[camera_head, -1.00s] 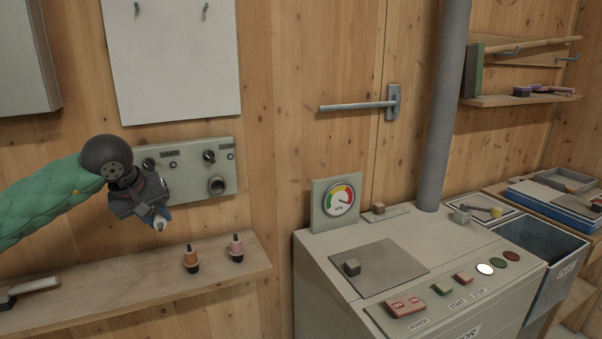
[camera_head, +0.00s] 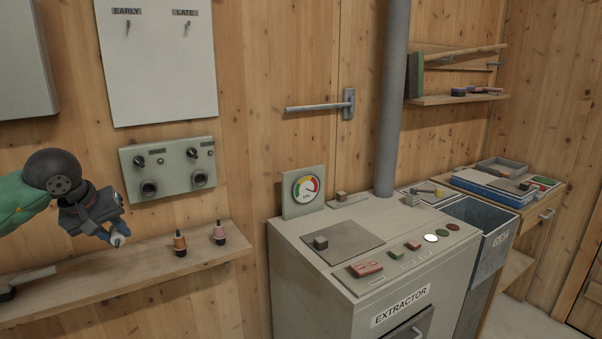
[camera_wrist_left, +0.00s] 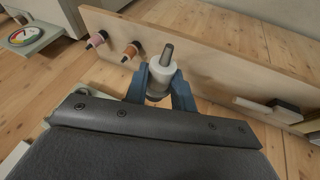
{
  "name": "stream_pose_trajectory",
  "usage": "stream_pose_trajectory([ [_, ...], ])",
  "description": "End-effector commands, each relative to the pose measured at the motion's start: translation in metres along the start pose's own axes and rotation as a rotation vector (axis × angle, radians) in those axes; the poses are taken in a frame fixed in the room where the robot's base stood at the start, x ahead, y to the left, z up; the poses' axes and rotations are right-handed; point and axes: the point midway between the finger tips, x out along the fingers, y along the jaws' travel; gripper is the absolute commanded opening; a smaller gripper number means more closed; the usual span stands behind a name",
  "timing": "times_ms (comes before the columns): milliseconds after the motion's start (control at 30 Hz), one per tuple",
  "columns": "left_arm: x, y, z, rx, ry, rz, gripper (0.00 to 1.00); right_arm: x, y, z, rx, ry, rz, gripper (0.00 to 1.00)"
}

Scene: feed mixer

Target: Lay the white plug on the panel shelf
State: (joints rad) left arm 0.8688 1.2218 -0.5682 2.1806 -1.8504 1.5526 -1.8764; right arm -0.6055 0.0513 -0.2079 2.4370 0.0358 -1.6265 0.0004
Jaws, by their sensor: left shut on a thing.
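My left gripper (camera_head: 118,238) is shut on the white plug (camera_wrist_left: 161,76), which shows between the blue fingers in the left wrist view with its grey pin pointing away. In the head view the plug (camera_head: 119,240) is small, in front of the wooden panel shelf (camera_head: 120,277). Whether it touches the shelf cannot be told, but it looks held clear of it. An orange plug (camera_head: 180,243) and a pink plug (camera_head: 219,232) stand on the shelf to the right of the gripper. My right gripper is not in view.
A socket panel (camera_head: 170,168) with two round sockets is on the wall above the shelf. A light-handled tool (camera_head: 30,276) lies at the shelf's left. The extractor cabinet (camera_head: 350,250) stands to the right. Bare shelf lies between the tool and the orange plug.

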Motion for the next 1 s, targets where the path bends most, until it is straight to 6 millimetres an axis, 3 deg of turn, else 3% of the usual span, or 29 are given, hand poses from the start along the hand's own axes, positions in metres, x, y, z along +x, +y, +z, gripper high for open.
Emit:
stream_pose_trajectory([
  [267, 0.007, 0.008, -0.016, 0.124, -0.044, 0.054, 0.0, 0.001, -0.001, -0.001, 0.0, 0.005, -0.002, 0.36],
  [467, 0.05, 0.034, -0.009, 0.255, -0.095, 0.108, 0.0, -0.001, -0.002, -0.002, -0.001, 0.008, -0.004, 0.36],
  [667, 0.118, 0.068, 0.032, 0.363, -0.134, 0.153, 0.0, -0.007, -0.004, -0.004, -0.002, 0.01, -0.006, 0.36],
  [800, 0.163, 0.088, 0.075, 0.406, -0.15, 0.171, 0.0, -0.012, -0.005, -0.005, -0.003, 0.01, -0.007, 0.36],
  [1000, 0.204, 0.109, 0.134, 0.457, -0.164, 0.192, 0.0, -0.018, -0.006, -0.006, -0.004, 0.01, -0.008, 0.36],
])
